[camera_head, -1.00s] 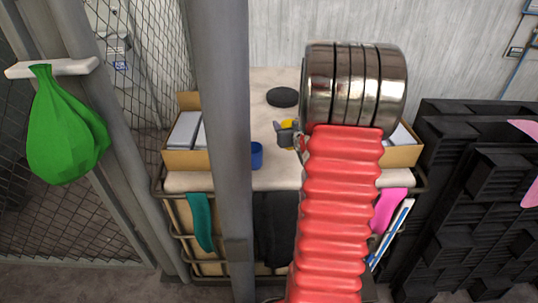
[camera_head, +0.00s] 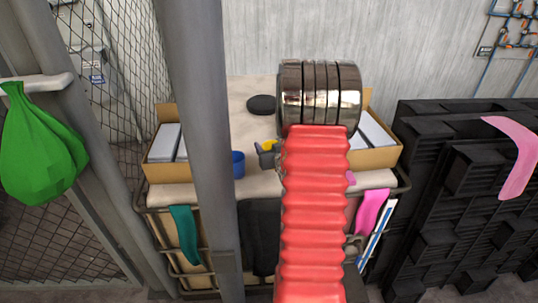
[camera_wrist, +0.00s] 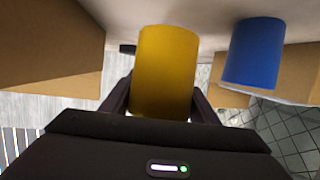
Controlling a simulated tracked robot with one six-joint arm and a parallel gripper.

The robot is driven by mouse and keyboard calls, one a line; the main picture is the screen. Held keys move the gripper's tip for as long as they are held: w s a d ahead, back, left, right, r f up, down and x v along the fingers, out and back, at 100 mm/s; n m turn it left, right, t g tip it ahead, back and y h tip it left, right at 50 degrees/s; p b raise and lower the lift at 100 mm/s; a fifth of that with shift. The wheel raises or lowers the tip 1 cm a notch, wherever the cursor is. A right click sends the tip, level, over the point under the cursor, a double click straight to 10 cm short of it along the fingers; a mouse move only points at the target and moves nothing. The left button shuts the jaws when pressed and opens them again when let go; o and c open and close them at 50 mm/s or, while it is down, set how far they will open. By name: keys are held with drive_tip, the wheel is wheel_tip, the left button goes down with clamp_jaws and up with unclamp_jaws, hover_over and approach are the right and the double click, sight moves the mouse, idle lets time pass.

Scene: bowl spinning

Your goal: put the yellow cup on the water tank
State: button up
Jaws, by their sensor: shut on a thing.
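The yellow cup (camera_wrist: 165,70) is between the two fingers of my gripper (camera_wrist: 160,103) in the wrist view, and the gripper is shut on it. In the head view my gripper (camera_head: 266,152) is over the pale table, left of my red arm cover, and only part of the yellow cup (camera_head: 269,146) shows. I cannot tell whether the cup touches the tabletop. I cannot make out a water tank for sure in either view. My arm hides part of the table.
A blue cup (camera_head: 238,164) stands close left of my gripper, partly behind a grey post (camera_head: 200,150). A black disc (camera_head: 262,104) lies farther back. Open cardboard boxes (camera_head: 168,172) (camera_head: 383,158) flank the table. Black crates (camera_head: 460,190) stand at right; a green bag (camera_head: 40,150) hangs at left.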

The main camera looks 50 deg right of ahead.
drive_tip(key=shift+f, duration=2.05)
drive_tip(key=shift+f, duration=0.15)
drive_tip(key=o, duration=1.2)
drive_tip(key=shift+c, duration=0.2)
drive_tip(key=v, duration=1.2)
